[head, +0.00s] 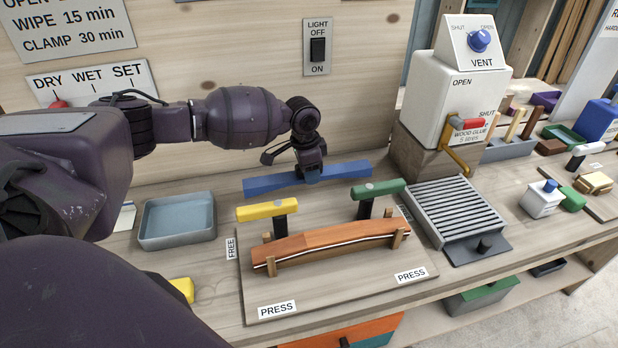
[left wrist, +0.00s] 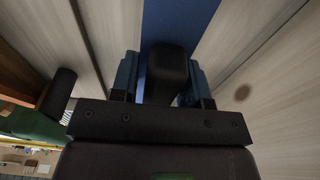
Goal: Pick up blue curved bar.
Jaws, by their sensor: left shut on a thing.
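The blue curved bar (head: 345,173) is a long, slightly bent bar behind the clamping board in the head view. My left gripper (head: 311,172) is shut on it near its middle, coming down from above. I cannot tell whether the bar touches the bench or is a little above it. In the left wrist view the blue bar (left wrist: 178,22) runs up from between the fingers of my left gripper (left wrist: 165,85), and the gripper body hides part of it. My right gripper is not in view.
In front is a board (head: 340,285) with an orange-brown curved bar (head: 330,243), a yellow-handled clamp (head: 267,210) and a green-handled clamp (head: 378,189). A grey-blue tray (head: 178,220) stands left. A slatted rack (head: 457,212) and a wood glue dispenser (head: 450,100) stand right. The wall is close behind.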

